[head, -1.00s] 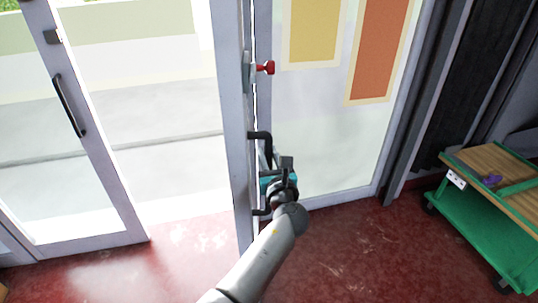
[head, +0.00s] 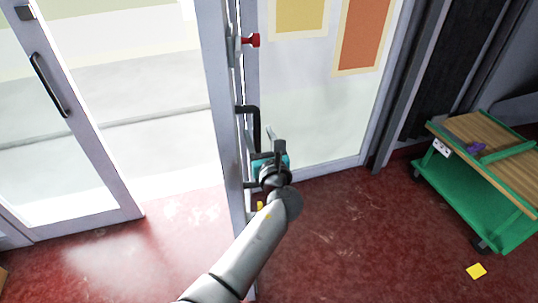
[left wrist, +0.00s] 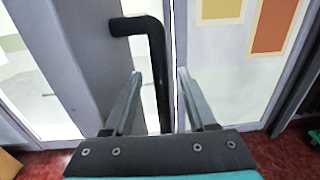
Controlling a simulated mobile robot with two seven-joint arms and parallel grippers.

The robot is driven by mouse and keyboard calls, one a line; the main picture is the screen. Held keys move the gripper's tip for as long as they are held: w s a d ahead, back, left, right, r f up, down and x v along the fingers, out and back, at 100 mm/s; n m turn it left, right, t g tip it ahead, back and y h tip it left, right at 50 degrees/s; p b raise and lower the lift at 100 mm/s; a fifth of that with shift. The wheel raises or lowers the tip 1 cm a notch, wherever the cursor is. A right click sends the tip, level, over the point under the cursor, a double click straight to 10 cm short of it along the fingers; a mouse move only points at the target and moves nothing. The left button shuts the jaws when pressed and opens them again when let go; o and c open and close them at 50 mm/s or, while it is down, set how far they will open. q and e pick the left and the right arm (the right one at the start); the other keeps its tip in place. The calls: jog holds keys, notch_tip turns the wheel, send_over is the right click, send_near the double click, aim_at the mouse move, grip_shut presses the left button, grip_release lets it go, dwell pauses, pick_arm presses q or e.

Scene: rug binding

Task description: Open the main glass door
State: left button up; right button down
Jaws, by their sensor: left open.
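The glass door's pale grey upright (head: 217,110) stands mid-frame in the head view, with a black bar handle (head: 252,112) on its right side. A red knob (head: 250,40) sits above the handle. My left gripper (head: 268,160) is open at the lower part of the handle. In the left wrist view the handle's vertical bar (left wrist: 157,75) runs down between the two open fingers (left wrist: 160,85); contact cannot be told. The handle's lower end is largely hidden by the gripper in the head view. My right gripper is out of view.
Another glass door leaf (head: 75,140) with a black handle (head: 48,85) is at left, with a bright opening beside it. A green cart with a wooden top (head: 490,135) stands at right.

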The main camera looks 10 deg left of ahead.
pick_arm(q)
jog(key=p+v, duration=0.3)
jog(key=v, duration=0.9)
jog(key=shift+p, duration=0.35)
jog(key=shift+d+r, duration=0.1)
